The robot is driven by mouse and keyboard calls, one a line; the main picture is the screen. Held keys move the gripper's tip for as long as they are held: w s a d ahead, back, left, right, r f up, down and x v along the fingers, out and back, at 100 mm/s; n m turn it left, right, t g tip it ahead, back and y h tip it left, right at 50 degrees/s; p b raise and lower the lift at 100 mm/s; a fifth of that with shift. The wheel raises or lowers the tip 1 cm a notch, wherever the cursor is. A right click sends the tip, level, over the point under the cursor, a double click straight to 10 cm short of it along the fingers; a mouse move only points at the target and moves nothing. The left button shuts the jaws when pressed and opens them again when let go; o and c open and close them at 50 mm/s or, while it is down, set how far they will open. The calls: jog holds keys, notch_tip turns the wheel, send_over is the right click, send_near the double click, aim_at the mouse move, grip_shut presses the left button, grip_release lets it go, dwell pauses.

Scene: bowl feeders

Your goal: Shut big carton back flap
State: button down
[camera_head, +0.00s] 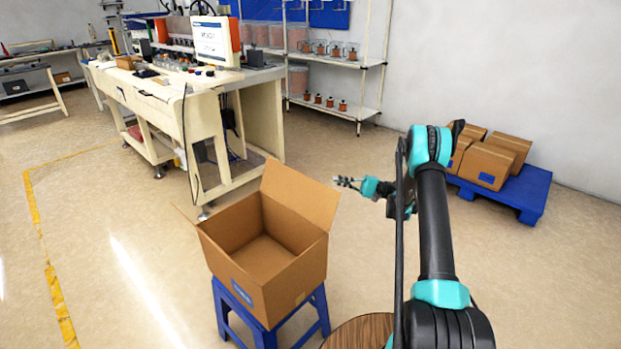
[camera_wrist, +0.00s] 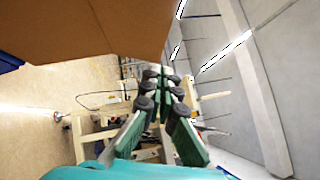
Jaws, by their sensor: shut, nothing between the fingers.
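The big carton (camera_head: 290,289) is an open, empty brown cardboard box on a blue stool (camera_head: 228,318). Its back flap (camera_head: 299,195) stands up and leans slightly outward at the far right side. A thin flap (camera_head: 184,215) juts out at the left corner. My gripper (camera_head: 341,181) is shut and empty, just right of the raised flap's upper corner. I cannot tell from the head view whether it touches the flap. In the wrist view my gripper (camera_wrist: 163,75) points past a large cardboard face (camera_wrist: 75,28) that fills the upper left.
A workbench (camera_head: 205,107) with a monitor stands behind the carton at left. A wire shelf (camera_head: 345,112) is at the back. Several closed cartons (camera_head: 483,164) lie on a blue pallet (camera_head: 534,190) at right. A round wooden top (camera_head: 357,332) is at the bottom. The floor at left is clear.

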send_near(299, 175)
jog(key=w+a, duration=0.3)
jog(key=shift+s+a+r, duration=0.25)
jog(key=shift+s+a, duration=0.75)
jog(key=shift+a, duration=0.2)
jog(key=shift+s+a+r, duration=0.15)
jog(key=shift+s+a, duration=0.1)
jog(key=shift+s, duration=0.1)
jog(key=shift+a, duration=0.1)
